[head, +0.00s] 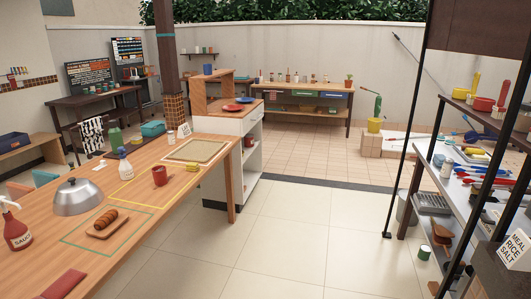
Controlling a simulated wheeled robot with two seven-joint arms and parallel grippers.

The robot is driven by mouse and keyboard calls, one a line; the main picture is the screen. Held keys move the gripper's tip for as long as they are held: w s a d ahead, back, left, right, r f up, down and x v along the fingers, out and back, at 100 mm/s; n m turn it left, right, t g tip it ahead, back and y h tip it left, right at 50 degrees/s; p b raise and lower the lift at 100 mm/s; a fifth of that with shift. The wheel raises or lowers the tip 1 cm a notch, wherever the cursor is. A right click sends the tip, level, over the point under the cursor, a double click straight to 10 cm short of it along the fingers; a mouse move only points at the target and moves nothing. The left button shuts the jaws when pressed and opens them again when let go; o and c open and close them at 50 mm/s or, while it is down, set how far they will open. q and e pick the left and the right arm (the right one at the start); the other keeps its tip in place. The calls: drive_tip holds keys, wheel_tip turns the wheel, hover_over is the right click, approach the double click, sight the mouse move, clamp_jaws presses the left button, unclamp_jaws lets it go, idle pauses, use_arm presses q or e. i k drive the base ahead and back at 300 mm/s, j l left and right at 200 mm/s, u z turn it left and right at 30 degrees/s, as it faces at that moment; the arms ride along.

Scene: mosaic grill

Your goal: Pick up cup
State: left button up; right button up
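A red cup (159,176) stands upright on the long wooden table (217,190), inside a yellow outlined area. Another small red cup-like item (249,141) sits on a shelf of the white cabinet beyond the table. Neither of my grippers shows in the head view. Nothing touches the red cup on the table.
Near the cup are a spray bottle (125,165), a yellow item (191,167) and a framed mat (195,151). A silver dome (74,196), a bread board (107,228) and a sauce bottle (15,232) stand nearer. Tiled floor (310,220) right of the table is clear.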

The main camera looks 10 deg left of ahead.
sight(159, 174)
drive_tip(key=i+u, duration=0.45)
drive_tip(key=i+l+u, duration=0.1)
drive_tip(key=i+u, duration=0.4)
drive_tip(key=i+l+u, duration=0.3)
drive_tip(key=u, duration=0.15)
drive_tip(key=i+l+u, duration=0.45)
